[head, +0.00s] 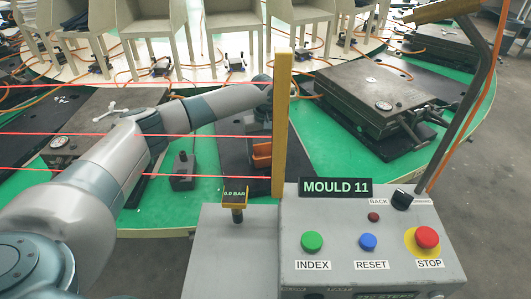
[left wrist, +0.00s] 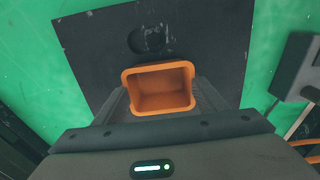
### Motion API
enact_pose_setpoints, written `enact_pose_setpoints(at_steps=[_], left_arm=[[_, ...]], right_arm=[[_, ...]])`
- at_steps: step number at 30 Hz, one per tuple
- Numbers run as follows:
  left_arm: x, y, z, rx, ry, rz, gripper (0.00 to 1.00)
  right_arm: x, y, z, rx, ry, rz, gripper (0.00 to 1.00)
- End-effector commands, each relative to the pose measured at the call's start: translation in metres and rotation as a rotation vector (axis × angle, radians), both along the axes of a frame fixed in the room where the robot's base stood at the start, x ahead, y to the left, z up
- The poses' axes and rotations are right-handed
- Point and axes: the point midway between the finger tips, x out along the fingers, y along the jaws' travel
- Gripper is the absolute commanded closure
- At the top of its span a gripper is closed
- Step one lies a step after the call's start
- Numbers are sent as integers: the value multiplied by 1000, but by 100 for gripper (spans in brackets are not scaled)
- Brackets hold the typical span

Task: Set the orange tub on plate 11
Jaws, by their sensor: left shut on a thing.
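The orange tub (head: 262,158) shows in the head view just left of a yellow post, partly hidden by it and by my gripper. My left gripper (head: 259,130) is above the tub, shut on it. In the left wrist view the tub (left wrist: 161,90) is open-topped and empty, with a finger on either side. It is over a flat black plate (left wrist: 90,62) on the green table; the plate also shows in the head view (head: 215,165). I cannot tell whether the tub touches the plate. A sign on the console reads MOULD 11 (head: 335,187). My right gripper is not in view.
The yellow post (head: 281,125) stands close beside my left gripper. Red beams cross left of it. The grey console (head: 375,265) has INDEX, RESET and STOP buttons. A closed mould (head: 365,95) lies right, another (head: 95,125) left. A small dark block (head: 183,172) stands beside the plate.

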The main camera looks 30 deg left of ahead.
Motion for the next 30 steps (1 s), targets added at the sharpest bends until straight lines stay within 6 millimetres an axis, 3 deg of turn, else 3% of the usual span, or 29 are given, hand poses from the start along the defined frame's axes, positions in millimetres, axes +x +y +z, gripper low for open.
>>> enact_pose_setpoints(at_steps=[11, 12, 14, 15, 30], left_arm=[[0, -1, -2, -1, -1, -1, 56], [0, 0, -3, -1, -1, -1, 32], [0, 0, -3, 0, -1, -1, 18], [0, 0, -3, -1, -1, -1, 16], [1, 0, 5, -1, -2, 0, 16]], right_arm=[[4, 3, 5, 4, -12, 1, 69], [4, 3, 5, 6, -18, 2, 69], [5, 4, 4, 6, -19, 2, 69], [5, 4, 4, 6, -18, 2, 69], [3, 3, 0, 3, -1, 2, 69]])
